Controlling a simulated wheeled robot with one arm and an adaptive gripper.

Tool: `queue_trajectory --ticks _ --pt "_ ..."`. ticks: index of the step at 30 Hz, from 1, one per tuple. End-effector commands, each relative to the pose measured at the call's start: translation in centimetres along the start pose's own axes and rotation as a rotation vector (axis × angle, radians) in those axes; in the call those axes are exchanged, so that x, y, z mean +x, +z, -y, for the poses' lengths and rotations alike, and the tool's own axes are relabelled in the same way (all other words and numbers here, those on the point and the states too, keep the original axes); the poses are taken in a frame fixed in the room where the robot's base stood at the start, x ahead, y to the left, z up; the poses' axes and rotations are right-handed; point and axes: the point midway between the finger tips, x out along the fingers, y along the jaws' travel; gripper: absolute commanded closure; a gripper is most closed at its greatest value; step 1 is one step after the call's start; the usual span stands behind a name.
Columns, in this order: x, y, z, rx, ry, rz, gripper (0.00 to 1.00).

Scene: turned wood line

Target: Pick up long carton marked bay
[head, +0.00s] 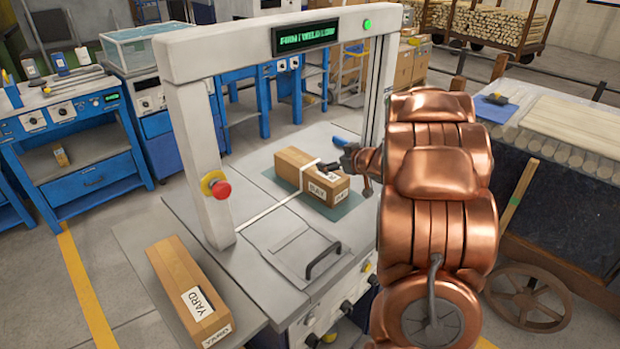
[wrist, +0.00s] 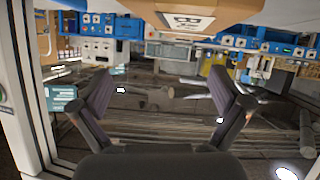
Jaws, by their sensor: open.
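The long brown carton marked BAY (head: 296,166) lies on a green mat (head: 345,207) under the white arch. A white band crosses its top, and white labels show on its near end. In the wrist view its labelled face (wrist: 184,18) shows upside down at the top edge, partly cut off. My gripper (head: 347,178) is open at the carton's right end, with one dark finger overlapping the carton in the head view; contact cannot be told. In the wrist view my gripper (wrist: 160,85) has both fingers spread, with nothing between them.
A second carton marked YARD (head: 173,269) lies on the bench's left part. The white arch (head: 203,160) with a red stop button (head: 221,189) stands around the BAY carton. A hatch with a black handle (head: 322,260) lies in front. A cart (head: 560,190) stands at right.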

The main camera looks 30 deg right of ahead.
Motion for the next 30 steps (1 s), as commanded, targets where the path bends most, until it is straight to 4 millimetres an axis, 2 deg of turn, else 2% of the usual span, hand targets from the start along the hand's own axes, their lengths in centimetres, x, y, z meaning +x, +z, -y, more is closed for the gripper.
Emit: queue_trajectory --ticks 1,3,9,22,30 --pt "0.2 1.0 0.0 0.016 -0.040 -0.020 0.00" --pt "0.4 1.7 0.6 0.035 -0.097 -0.048 0.00" --pt "0.2 2.6 1.6 0.066 -0.186 -0.090 0.00" --pt "3.5 2.0 2.4 0.067 -0.196 -0.097 0.00" --pt "6.7 1.8 3.0 0.068 -0.196 -0.093 0.00"
